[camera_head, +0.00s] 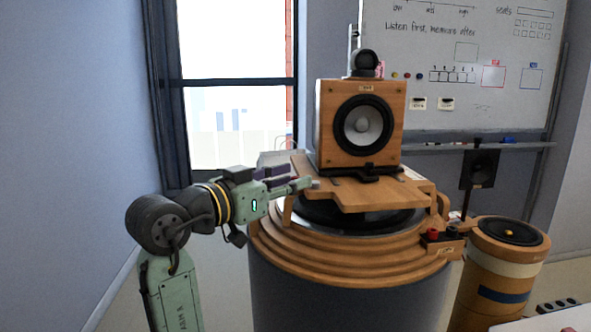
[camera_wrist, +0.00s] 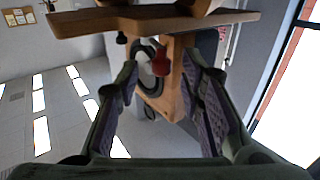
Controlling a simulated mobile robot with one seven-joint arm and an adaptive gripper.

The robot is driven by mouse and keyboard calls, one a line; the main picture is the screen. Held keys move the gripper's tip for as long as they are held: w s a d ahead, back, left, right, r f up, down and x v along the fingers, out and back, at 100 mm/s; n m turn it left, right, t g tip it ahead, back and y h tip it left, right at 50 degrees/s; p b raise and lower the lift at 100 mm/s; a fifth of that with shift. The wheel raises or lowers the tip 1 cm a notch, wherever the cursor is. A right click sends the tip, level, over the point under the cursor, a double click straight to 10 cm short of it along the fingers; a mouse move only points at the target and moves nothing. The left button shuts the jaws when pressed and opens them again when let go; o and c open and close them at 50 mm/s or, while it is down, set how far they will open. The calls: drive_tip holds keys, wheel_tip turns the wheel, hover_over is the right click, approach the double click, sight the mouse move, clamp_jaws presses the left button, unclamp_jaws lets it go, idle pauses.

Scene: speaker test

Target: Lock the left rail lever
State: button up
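My gripper (camera_head: 300,179) reaches in from the left to the left edge of the wooden board (camera_head: 385,196) under the speaker. In the wrist view its two purple-padded fingers are apart, and my gripper (camera_wrist: 160,66) is open. A red knob (camera_wrist: 161,63), which looks like the end of a lever, shows between the fingertips, just below the wooden board (camera_wrist: 150,20). I cannot tell whether a finger touches it. I cannot make out this knob in the head view. The wooden speaker (camera_head: 393,100) stands upright on the board, with a black bracket (camera_head: 368,175) at its foot.
The board sits over a stepped wooden ring (camera_head: 345,258) on a wide dark drum (camera_head: 330,300). Red and black knobs (camera_head: 433,234) sit at the ring's right. A smaller wooden drum (camera_head: 503,262) stands at right. The wall (camera_head: 90,110) at left is clear of objects.

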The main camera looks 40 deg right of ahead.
drive_tip(key=shift+w+d, duration=0.2)
drive_tip(key=shift+d, duration=0.9)
drive_tip(key=shift+c, duration=0.6)
clamp_jaws()
